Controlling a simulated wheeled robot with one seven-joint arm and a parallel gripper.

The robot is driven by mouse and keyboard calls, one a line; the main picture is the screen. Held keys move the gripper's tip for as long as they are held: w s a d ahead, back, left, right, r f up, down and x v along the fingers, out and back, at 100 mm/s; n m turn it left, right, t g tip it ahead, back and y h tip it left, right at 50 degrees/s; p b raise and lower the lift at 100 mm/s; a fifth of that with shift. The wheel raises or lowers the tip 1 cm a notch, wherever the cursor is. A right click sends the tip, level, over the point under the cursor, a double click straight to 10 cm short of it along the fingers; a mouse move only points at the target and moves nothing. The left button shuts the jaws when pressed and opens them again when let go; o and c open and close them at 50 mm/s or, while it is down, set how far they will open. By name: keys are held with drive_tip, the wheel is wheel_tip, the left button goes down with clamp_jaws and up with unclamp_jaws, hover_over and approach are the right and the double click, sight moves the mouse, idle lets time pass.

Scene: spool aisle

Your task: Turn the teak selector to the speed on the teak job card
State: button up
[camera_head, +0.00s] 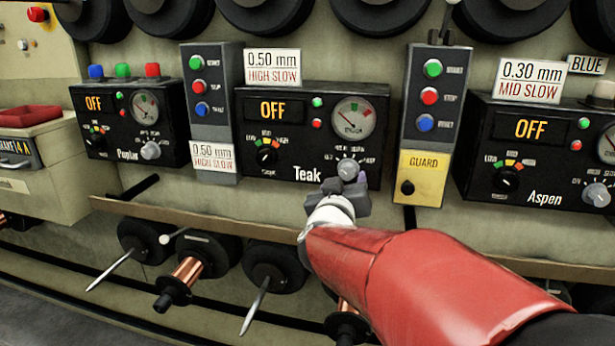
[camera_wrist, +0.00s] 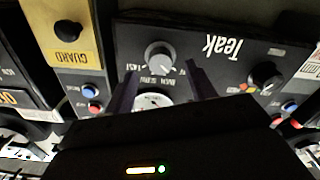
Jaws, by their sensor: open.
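The black Teak panel (camera_head: 300,110) stands in the middle of the head view, with OFF on its display. Its round grey selector knob (camera_head: 348,167) is at the lower right, below the gauge. My gripper (camera_head: 346,184) is open, close in front of the knob and partly over its lower edge. In the wrist view the panel is upside down, and the knob (camera_wrist: 160,57) shows between and just beyond the open fingertips (camera_wrist: 161,70); contact cannot be told. The knob's white mark points lower right there; its exact setting is unclear. The card (camera_head: 272,67) above Teak reads 0.50 mm, HIGH SLOW.
The Poplar panel (camera_head: 118,135) is left and the Aspen panel (camera_head: 530,165) right, both reading OFF. A button post (camera_head: 212,120) and a post with a yellow GUARD plate (camera_head: 422,165) flank Teak. A ledge (camera_head: 255,229) and spindles run below. A smaller black knob (camera_wrist: 266,75) shares the panel.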

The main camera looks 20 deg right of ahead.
sight(347, 175)
drive_tip(key=shift+x, duration=1.85)
drive_tip(key=c, duration=1)
